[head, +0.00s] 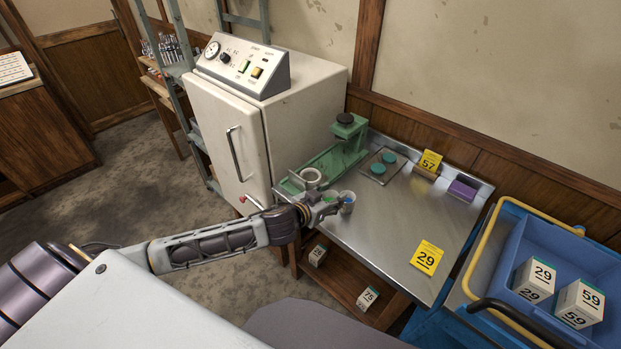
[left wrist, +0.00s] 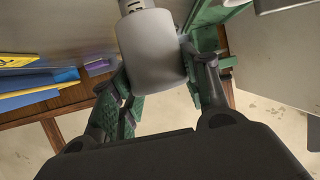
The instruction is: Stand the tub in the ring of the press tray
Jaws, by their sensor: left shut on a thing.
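In the left wrist view the tub (left wrist: 155,48) is a plain grey cylinder between the two fingers (left wrist: 160,85). The green press (head: 343,145) stands at the table's back left, with its tray (head: 291,186) reaching towards the front. The pale ring (head: 311,176) is on the tray, just left of and behind the tub, apart from it. My right gripper is not in view.
A white cabinet (head: 230,140) stands left; a blue cart (head: 500,262) stands right.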

